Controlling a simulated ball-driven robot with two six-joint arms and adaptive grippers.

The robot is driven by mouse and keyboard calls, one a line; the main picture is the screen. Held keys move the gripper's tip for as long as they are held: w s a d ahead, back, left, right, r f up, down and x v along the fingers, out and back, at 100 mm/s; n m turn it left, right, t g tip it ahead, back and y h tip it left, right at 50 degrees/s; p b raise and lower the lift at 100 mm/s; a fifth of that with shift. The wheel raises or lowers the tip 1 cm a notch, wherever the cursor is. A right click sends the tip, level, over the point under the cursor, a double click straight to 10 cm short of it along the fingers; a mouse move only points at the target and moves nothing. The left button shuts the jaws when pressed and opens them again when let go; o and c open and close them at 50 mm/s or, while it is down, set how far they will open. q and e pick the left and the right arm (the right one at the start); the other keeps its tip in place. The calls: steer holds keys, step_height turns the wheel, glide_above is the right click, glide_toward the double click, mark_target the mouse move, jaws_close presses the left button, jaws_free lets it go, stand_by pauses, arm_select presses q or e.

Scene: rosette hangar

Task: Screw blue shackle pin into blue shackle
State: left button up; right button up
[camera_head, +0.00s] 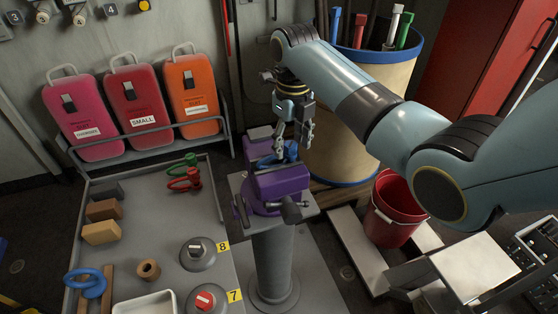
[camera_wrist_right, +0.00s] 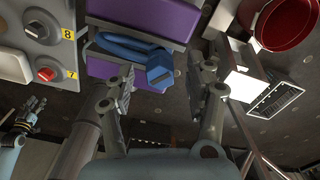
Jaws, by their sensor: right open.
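A blue shackle (camera_head: 290,151) is at the purple vise (camera_head: 277,186) on a grey pedestal. In the right wrist view the shackle (camera_wrist_right: 122,44) lies between the purple jaws (camera_wrist_right: 150,18). A blue faceted head (camera_wrist_right: 160,70), which looks like the shackle pin, sits at its near end; how deep it goes is hidden. My right gripper (camera_head: 294,138) points down over the vise. Its open fingers (camera_wrist_right: 170,88) stand on both sides of the blue head, apart from it. My left gripper (camera_wrist_right: 31,108) shows small at the left of the right wrist view; its jaws are unclear.
A grey bench at left holds a blue ring (camera_head: 86,283), red (camera_head: 185,181) and green (camera_head: 183,164) shackles, blocks and round knobs. Three cases (camera_head: 138,108) stand behind. A tool barrel (camera_head: 350,135) and a red bucket (camera_head: 393,212) stand right of the vise.

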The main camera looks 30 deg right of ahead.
steer(key=shift+r, duration=2.05)
